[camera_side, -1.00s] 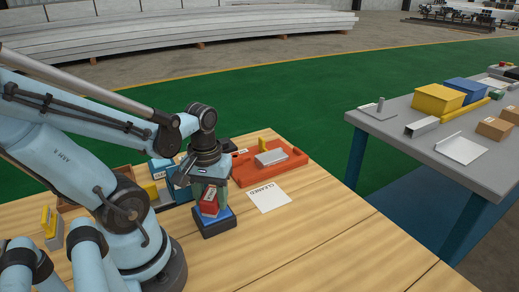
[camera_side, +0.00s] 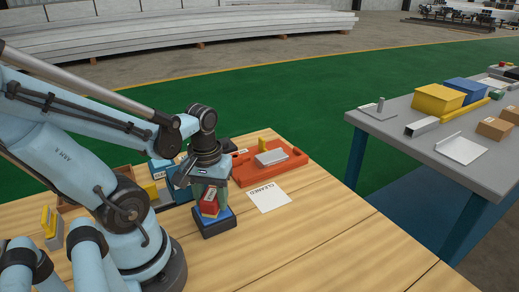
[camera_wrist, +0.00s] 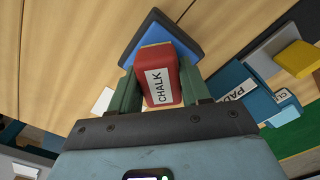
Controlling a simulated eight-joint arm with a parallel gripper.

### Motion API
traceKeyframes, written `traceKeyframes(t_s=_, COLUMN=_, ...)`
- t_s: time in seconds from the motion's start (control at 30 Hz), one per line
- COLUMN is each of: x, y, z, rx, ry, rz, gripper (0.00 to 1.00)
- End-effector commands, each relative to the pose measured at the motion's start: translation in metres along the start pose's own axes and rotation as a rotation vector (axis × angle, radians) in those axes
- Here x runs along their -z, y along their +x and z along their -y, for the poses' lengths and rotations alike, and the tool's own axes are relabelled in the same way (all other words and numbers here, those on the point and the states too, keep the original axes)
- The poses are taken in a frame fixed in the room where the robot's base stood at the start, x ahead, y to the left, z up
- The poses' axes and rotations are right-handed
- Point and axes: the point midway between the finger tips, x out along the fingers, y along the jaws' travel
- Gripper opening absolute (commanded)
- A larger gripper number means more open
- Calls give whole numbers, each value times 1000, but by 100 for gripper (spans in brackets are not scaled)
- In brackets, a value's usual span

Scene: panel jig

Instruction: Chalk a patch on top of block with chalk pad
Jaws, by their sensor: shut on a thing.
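The red chalk pad (camera_wrist: 161,82), with a white label reading CHALK, is between the green fingers of my gripper (camera_wrist: 160,92). My gripper is shut on it; it also shows in the side view (camera_side: 208,193). A yellow layer lies along the pad's lower face. The block (camera_wrist: 150,32), with a blue top and a darker base, is directly beneath the pad and sits on the wooden table; in the side view its blue top (camera_side: 226,215) shows. I cannot tell whether the pad touches the block. The middle of the block's top is hidden by the pad.
A white sheet marked CLEANED (camera_side: 268,197) lies right of the block. A red tray (camera_side: 290,163) holding a grey piece (camera_side: 270,157) stands behind it. Blue boxes and a yellow-topped pad stand close left of my gripper. The table front right is clear.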

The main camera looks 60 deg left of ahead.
Motion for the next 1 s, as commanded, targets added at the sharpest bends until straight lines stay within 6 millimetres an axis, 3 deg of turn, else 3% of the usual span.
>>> traceKeyframes(t_s=0.17, x=0, y=-2, z=0, rx=0, ry=0, rz=-1, gripper=22)
traceKeyframes(t_s=1.0, x=0, y=-62, z=0, rx=0, ry=0, rz=0, gripper=22)
